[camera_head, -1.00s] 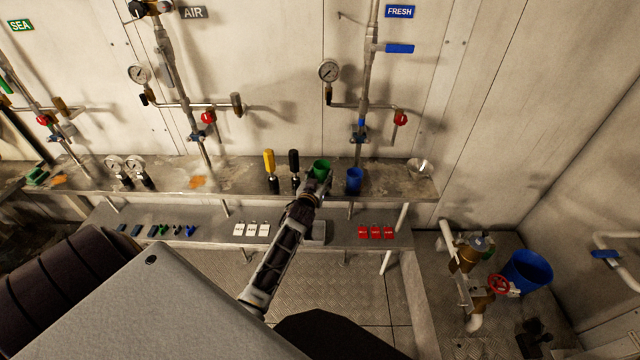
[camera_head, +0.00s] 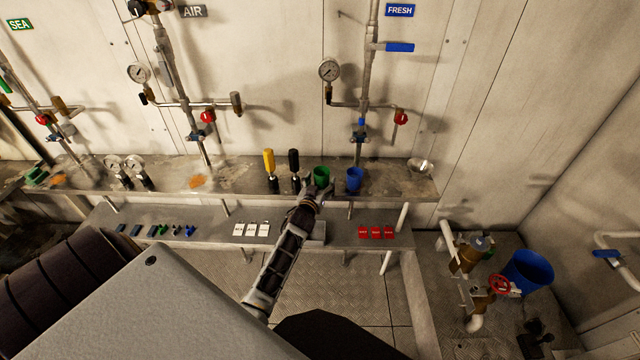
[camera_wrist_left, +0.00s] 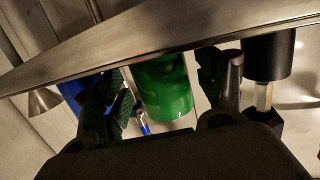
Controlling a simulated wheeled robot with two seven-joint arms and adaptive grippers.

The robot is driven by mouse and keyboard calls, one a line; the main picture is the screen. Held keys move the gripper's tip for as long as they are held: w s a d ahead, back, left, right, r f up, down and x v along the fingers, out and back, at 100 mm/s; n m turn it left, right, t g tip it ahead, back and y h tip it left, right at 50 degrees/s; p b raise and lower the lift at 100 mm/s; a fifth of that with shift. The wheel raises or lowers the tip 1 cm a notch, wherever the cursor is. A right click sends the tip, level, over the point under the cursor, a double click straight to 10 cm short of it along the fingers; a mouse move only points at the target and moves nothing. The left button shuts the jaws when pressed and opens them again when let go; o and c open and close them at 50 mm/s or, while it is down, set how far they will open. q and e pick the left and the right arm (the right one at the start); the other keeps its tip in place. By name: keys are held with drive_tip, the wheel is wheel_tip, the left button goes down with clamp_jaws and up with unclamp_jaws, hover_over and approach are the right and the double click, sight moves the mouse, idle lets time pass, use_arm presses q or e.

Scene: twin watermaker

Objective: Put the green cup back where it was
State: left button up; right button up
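The green cup (camera_head: 321,176) stands upright on the upper metal shelf, between the black-handled lever and the blue cup (camera_head: 355,180). My left gripper (camera_head: 319,189) is at the near side of the green cup, with its fingers spread. In the left wrist view the green cup (camera_wrist_left: 166,88) shows between the two dark fingers of my left gripper (camera_wrist_left: 165,88), which look apart from its sides. The shelf edge crosses in front and hides part of the cup there. My right gripper is not in view.
The black-handled lever (camera_head: 294,163) and yellow-handled lever (camera_head: 270,163) stand close on the left. The blue cup is close on the right. A lower shelf (camera_head: 215,238) carries white and red blocks. A pipe with a gauge (camera_head: 329,70) rises behind.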

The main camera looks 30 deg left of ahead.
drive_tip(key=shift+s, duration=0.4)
use_arm(q)
drive_tip(key=shift+r, duration=0.1)
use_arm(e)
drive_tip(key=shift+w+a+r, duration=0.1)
use_arm(q)
drive_tip(key=shift+s, duration=0.1)
drive_tip(key=shift+s+d+r, duration=0.1)
drive_tip(key=shift+s+d, duration=0.1)
drive_tip(key=shift+s, duration=0.3)
drive_tip(key=shift+v, duration=2.25)
approach(319, 184)
drive_tip(key=shift+s, duration=0.6)
drive_tip(key=shift+d+r, duration=0.25)
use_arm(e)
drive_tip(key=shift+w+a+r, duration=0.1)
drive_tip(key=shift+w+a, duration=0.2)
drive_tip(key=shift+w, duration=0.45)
